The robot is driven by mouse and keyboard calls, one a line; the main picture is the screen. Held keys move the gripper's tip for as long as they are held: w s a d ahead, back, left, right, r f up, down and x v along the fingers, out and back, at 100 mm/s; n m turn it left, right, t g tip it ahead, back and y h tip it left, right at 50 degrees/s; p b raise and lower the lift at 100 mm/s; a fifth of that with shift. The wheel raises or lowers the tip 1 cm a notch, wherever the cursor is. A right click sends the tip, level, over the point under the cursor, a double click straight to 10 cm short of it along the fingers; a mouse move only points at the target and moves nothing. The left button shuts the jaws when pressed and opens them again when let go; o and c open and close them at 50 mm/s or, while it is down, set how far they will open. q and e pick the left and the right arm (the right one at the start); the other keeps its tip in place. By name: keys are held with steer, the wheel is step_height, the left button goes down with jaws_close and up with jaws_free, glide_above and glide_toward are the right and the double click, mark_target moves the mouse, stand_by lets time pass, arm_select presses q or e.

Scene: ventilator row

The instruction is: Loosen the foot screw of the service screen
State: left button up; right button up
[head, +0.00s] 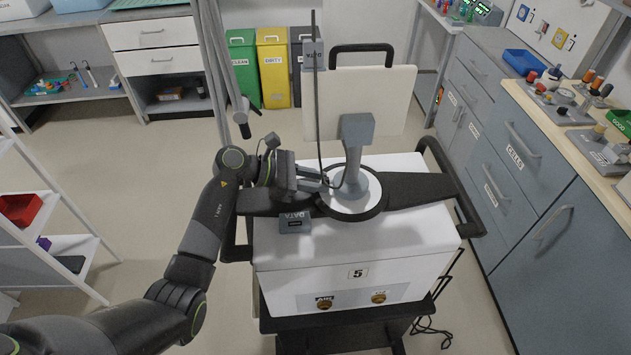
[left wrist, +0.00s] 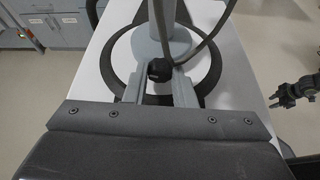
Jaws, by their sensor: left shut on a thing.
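The service screen (head: 372,105) is a cream panel with a black top handle, seen from behind. Its grey post (head: 353,160) stands upright on a round foot inside a black ring on the white ventilator (head: 350,248), numbered 5. The foot screw (left wrist: 159,70) is a dark knob at the post's base in the left wrist view. My left gripper (head: 326,181) reaches in from the left, its fingers shut on the foot screw; the fingers partly hide it. My right gripper (left wrist: 275,98) shows small at the right edge of the left wrist view, its fingers apart and empty.
A black cable (head: 317,110) hangs from a grey DATA plug (head: 313,54) past the post, close to my left fingers. A DATA socket (head: 294,223) sits on the near edge. A shelf (head: 45,215) stands left, and a counter (head: 560,125) with parts stands right.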

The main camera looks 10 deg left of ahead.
stand_by(0.3)
arm_select(q)
steer(key=o, duration=0.7)
steer(key=shift+s+a+r, duration=0.1)
steer(key=shift+a+r, duration=0.05)
steer(key=shift+a, duration=0.45)
steer(key=b+v, duration=0.5)
steer(key=v, duration=1.1)
steer(key=shift+s+r+b, duration=0.15)
steer(key=shift+r+b, duration=0.05)
steer(key=shift+b, duration=0.2)
